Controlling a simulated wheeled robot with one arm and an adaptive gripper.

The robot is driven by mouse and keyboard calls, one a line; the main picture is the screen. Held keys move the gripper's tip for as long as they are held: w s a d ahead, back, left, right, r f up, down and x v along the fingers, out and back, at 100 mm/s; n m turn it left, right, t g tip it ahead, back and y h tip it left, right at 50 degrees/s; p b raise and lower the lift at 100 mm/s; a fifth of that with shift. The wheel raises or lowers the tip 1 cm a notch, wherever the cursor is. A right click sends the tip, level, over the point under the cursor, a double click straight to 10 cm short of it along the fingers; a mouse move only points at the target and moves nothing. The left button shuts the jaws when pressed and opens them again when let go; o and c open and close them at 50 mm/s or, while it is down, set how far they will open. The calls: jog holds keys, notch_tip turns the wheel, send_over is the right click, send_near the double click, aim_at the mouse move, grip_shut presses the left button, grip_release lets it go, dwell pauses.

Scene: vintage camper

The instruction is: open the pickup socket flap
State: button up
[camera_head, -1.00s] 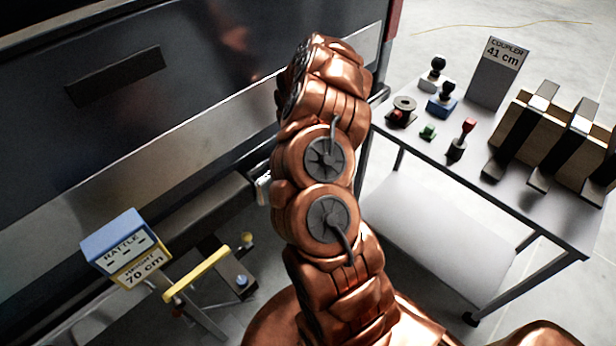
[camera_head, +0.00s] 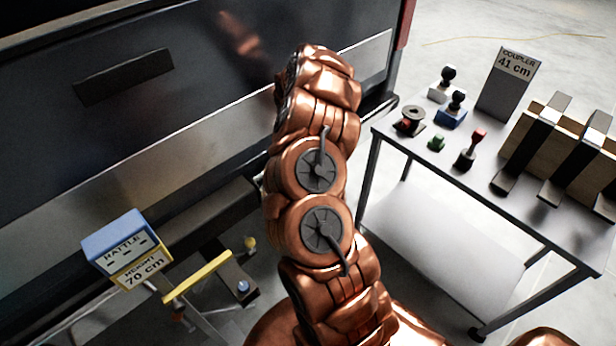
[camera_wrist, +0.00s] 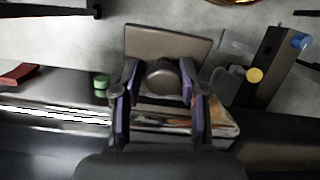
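The wrist view shows a grey-brown rounded socket body (camera_wrist: 163,77) with a flat rectangular plate (camera_wrist: 165,43) beyond it. I take this to be the pickup socket and its flap, but I cannot tell how far the flap stands open. My gripper (camera_wrist: 160,88) has its two purple-padded fingers apart, one on each side of the rounded body. A gap seems to show at the sides, and contact cannot be made out. In the head view my copper arm hides the gripper and the socket.
The dark vehicle body (camera_head: 215,95) fills the left. A grey table (camera_head: 470,215) with several fittings and a coupler sign (camera_head: 508,82) stands at right. A green knob (camera_wrist: 101,82) is left of my fingers.

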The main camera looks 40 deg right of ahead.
jog(key=shift+o, duration=1.4)
jog(key=shift+s+a, duration=0.1)
jog(key=shift+s, duration=0.1)
jog(key=v, duration=0.7)
jog(key=shift+r, duration=0.2)
jog(key=shift+a, duration=0.1)
